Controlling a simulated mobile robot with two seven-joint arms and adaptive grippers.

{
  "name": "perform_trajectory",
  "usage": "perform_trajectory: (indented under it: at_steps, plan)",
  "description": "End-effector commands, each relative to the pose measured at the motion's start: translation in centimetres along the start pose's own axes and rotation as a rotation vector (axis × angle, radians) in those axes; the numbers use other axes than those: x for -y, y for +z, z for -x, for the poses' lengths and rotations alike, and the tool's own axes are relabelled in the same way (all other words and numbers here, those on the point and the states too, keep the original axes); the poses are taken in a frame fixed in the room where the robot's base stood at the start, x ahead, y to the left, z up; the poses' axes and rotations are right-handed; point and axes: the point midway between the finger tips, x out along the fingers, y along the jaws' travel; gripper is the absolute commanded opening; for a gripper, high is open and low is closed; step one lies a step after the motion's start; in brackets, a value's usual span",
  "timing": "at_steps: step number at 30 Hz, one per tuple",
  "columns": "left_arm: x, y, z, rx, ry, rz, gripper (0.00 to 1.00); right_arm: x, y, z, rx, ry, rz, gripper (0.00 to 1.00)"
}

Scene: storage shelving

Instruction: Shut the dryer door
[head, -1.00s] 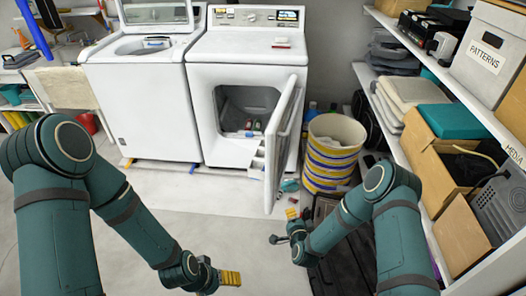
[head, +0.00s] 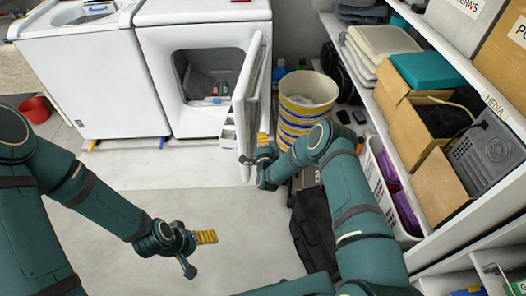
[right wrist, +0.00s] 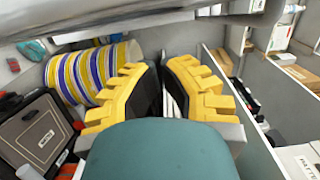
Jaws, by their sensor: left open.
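The white dryer (head: 205,75) stands at the back with its door (head: 248,100) swung open toward me. The door's edge faces me, and the dark drum opening shows at its left. My right gripper (head: 265,150) is at the lower part of the door, by its right side; contact is unclear. In the right wrist view the gripper's yellow fingers (right wrist: 162,80) are apart with nothing seen between them, and the pale door edge (right wrist: 130,22) crosses above them. My left gripper (head: 205,238) is open and empty above the floor at lower left, away from the door.
A striped basket (head: 303,100) stands just right of the door. A washer (head: 90,75) stands left of the dryer. Shelving (head: 470,215) with boxes lines the right side, above a white basket (head: 385,185). A dark case (head: 312,225) lies below the striped basket. The floor in front is mostly clear.

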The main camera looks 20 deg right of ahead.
Motion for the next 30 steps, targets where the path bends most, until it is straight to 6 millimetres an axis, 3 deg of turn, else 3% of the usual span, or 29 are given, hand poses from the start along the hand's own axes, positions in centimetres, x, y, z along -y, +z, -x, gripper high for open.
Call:
perform_trajectory:
  at_steps: [9, 30]
  plan:
    - [0.3, -0.1, -0.8, -0.004, 0.0, 0.0, 0.81, -0.1, 3.5, -1.2, 0.002, 0.001, 0.0, 0.0]
    - [0.3, -0.1, -0.8, -0.004, 0.0, -0.001, 0.81, 0.0, 3.9, -1.3, 0.0, 0.001, 0.001, 0.0]
